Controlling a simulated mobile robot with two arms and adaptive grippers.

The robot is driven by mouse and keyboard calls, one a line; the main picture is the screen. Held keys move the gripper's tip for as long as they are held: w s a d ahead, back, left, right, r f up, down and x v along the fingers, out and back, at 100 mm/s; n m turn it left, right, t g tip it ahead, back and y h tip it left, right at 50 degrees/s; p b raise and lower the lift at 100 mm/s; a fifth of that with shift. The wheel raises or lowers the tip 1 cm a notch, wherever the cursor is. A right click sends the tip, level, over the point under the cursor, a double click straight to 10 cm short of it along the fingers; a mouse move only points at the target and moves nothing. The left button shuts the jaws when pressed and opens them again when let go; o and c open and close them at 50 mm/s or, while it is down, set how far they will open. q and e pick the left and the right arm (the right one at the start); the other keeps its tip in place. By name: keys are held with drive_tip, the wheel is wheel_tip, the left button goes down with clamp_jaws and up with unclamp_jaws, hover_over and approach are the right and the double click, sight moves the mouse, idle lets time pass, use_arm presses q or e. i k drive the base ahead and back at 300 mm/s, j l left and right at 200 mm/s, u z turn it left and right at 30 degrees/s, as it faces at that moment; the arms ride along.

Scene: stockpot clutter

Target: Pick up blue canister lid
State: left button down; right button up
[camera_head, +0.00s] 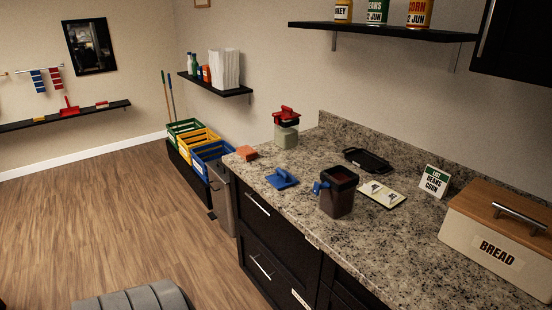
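The blue canister lid (282,179) lies on the granite counter (318,232), near its front edge, with its raised handle up. It is apart from the dark canister (337,201) to its right. That canister stands upright, looks open on top with dark contents, and has a blue part on its left side. A second canister (286,135), pale green, stands farther back with a red lid (286,117) on it. Neither of my grippers shows in the head view.
An orange-red block (246,153) lies left of the blue lid. A black tray (367,160), a pale card (382,194), a small sign (434,181) and a bread box (494,246) are on the counter. Colored crates (213,157) stand beyond its left end. The wood floor (90,215) is open.

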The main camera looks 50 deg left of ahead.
sight(282, 179)
drive_tip(key=u, duration=1.7)
